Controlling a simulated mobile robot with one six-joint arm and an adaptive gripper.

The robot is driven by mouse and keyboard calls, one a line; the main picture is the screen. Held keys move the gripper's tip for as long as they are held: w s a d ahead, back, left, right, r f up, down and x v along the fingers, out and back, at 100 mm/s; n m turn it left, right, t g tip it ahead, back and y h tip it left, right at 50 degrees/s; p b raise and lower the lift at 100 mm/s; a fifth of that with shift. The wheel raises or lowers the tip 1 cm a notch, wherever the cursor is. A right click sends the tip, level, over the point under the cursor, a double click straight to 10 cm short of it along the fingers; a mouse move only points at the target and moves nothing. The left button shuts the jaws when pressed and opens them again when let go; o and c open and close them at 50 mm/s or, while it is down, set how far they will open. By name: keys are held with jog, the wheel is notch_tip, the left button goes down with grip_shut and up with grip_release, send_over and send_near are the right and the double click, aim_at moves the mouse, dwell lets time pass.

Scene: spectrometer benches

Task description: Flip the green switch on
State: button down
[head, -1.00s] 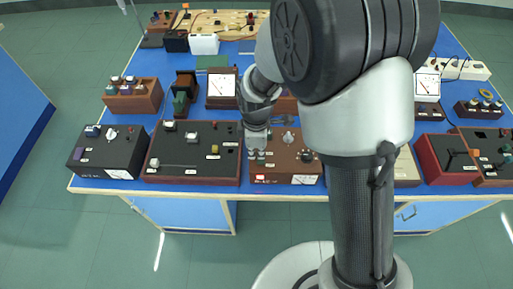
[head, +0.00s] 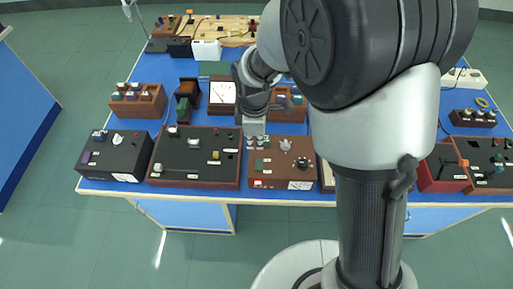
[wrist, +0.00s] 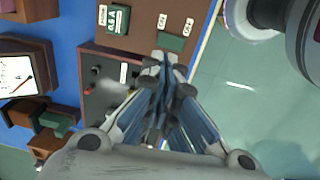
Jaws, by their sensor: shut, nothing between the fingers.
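The brown box (head: 300,167) stands at the front of the blue bench, with a small green switch (head: 259,164) near its left edge. In the wrist view the green switch (wrist: 170,43) lies on the brown panel just beyond my fingertips. Whether it is on or off is too small to tell. My gripper (wrist: 162,62) is shut and empty, its fingertips close to the switch in the picture; I cannot tell the gap or any contact. In the head view my gripper (head: 254,130) shows behind the switch, at the box's back left.
A black-topped box (head: 195,155) stands directly left of the brown box, and a black box (head: 115,155) further left. A meter (head: 222,93) stands behind. A red box (head: 441,170) is on the right. Floor lies clear before the bench edge.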

jog(key=shift+w+r+p, duration=0.2)
jog(key=shift+r+p, duration=0.1)
jog(key=shift+r, duration=1.05)
jog(key=shift+w+r+p, duration=0.15)
jog(key=shift+r+p, duration=0.15)
jog(key=shift+r, duration=1)
jog(key=s+d+r+m+t, duration=0.2)
jog(key=s+d+r+m, duration=0.55)
jog(key=r, duration=0.35)
jog(key=s+d+r+m+t, duration=0.1)
jog(key=s+d+r+m, duration=0.1)
jog(key=s+m, duration=0.3)
jog(key=s+d+r+m+t, duration=0.1)
jog(key=s+d+r+m, duration=0.1)
jog(key=s+d+m, duration=0.3)
jog(key=s, duration=0.3)
jog(key=shift+r, duration=0.2)
jog(key=c, duration=2.3)
grip_release()
